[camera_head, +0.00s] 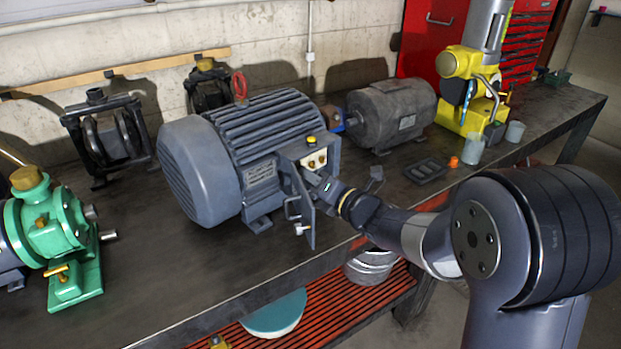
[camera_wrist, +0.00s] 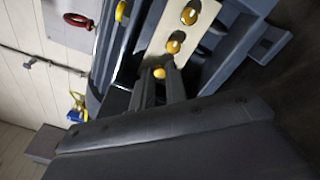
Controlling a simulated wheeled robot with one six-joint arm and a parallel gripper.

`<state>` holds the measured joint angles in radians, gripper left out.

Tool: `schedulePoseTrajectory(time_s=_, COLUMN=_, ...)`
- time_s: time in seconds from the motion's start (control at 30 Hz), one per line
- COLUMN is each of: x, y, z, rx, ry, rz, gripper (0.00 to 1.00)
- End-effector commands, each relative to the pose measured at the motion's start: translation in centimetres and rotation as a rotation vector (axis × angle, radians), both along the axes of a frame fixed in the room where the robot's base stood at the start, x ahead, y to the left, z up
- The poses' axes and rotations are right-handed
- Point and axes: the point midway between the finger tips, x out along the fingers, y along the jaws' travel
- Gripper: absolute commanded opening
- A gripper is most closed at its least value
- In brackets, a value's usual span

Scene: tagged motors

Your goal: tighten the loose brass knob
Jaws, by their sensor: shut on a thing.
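The large blue-grey motor (camera_head: 205,165) stands on the workbench with its terminal box (camera_head: 330,146) open towards me. Inside is a pale plate (camera_head: 306,160) with brass knobs. In the wrist view three brass knobs lie in a row on the pale plate (camera_wrist: 205,38): a far knob (camera_wrist: 190,16), a middle knob (camera_wrist: 173,46) and a near knob (camera_wrist: 158,73). My gripper (camera_wrist: 160,82) is shut on the near knob, with a finger on either side of it. In the head view my gripper (camera_head: 318,181) reaches into the box and hides that knob.
The box's open door (camera_head: 308,218) hangs close beside my gripper. A grey motor (camera_head: 393,115) and a black tray (camera_head: 425,171) are to the right. A green pump (camera_head: 45,225) is at the left. The bench front is clear.

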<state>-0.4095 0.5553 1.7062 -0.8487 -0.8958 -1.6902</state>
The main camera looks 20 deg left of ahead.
Motion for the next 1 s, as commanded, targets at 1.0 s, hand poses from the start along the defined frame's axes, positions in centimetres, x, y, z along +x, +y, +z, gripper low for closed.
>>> schedulePoseTrajectory(time_s=1.0, x=0.02, y=-0.05, z=-0.10, rx=0.468, ry=0.791, rz=-0.002, gripper=0.00)
